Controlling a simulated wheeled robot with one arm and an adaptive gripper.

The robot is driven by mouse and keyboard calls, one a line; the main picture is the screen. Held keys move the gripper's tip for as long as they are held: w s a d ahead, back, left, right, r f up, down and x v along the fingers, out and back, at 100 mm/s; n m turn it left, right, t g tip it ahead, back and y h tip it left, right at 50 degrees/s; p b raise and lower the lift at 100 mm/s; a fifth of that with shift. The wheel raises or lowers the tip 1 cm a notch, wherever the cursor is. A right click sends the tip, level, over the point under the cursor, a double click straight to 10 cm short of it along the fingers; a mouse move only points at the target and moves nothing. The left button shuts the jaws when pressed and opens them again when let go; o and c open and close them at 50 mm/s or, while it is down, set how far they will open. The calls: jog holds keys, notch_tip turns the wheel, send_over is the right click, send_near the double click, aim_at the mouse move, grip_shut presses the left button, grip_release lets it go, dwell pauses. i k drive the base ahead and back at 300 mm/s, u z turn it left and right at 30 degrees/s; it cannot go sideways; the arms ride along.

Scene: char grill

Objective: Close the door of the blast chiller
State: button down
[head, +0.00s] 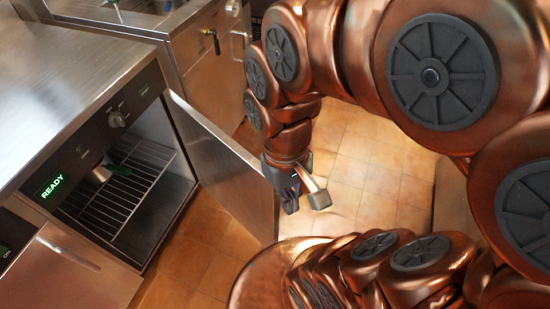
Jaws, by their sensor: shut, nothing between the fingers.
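The blast chiller (88,128) is at the left, a steel unit under the counter with a dark control panel, a knob and a green "READY" display. Its door (225,165) stands wide open, swung out to the right of the opening. Inside, a wire rack (118,200) shows, with a small pale and green item (103,174) on it. My gripper (307,203) is at the outer side of the door, just right of its free edge. It is shut and empty. I cannot tell whether it touches the door.
A steel counter (65,50) covers the chiller. Another steel cabinet (205,62) with a handle stands behind the door. Tiled floor (372,165) is clear right of my gripper. Tiles (190,260) also show clear in front of the opening.

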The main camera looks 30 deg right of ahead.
aim_at(232, 175)
jog(key=z, duration=1.1)
jog(key=k, duration=0.45)
jog(key=u, duration=1.8)
